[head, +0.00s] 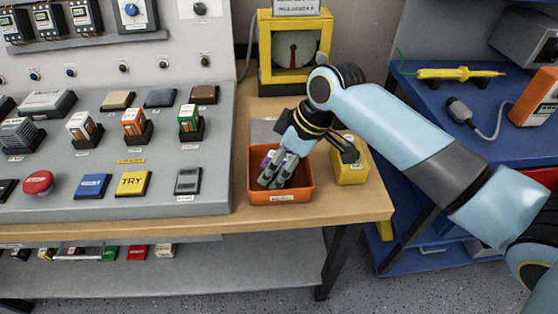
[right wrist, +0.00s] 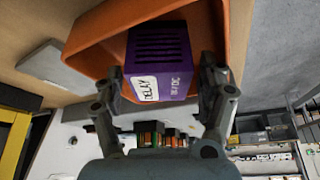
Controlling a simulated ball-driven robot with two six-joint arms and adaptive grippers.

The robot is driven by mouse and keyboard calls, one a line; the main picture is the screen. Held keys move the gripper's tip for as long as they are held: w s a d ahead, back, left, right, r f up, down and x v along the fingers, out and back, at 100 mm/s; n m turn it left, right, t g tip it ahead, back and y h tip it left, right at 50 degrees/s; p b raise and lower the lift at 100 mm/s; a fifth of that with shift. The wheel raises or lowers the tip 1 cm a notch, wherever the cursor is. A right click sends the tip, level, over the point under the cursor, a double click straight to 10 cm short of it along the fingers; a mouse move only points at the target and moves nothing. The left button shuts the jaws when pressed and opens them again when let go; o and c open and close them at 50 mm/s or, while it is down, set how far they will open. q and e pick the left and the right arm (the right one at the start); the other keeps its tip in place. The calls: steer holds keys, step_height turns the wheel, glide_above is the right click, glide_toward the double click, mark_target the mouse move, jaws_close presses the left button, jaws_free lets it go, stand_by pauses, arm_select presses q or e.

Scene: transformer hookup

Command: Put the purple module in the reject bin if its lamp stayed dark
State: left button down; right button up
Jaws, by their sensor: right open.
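In the head view only a bit of purple (head: 267,160) shows behind my fingers. The bin's front label is too small to read. My right gripper (head: 272,180) reaches down into the bin, open, with its fingers on either side of the module. I cannot tell whether they touch it. My left gripper is out of view.
A yellow box (head: 351,172) stands right of the bin, by my right wrist. A yellow-framed gauge (head: 294,50) stands behind. The grey console (head: 215,150) with modules and buttons is to the left. Small round lamps (head: 123,68) line its back panel. A blue cart (head: 420,100) is at right.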

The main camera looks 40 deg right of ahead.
steer(key=shift+r, duration=0.1)
steer(key=v, duration=1.2)
steer(key=shift+p, duration=0.45)
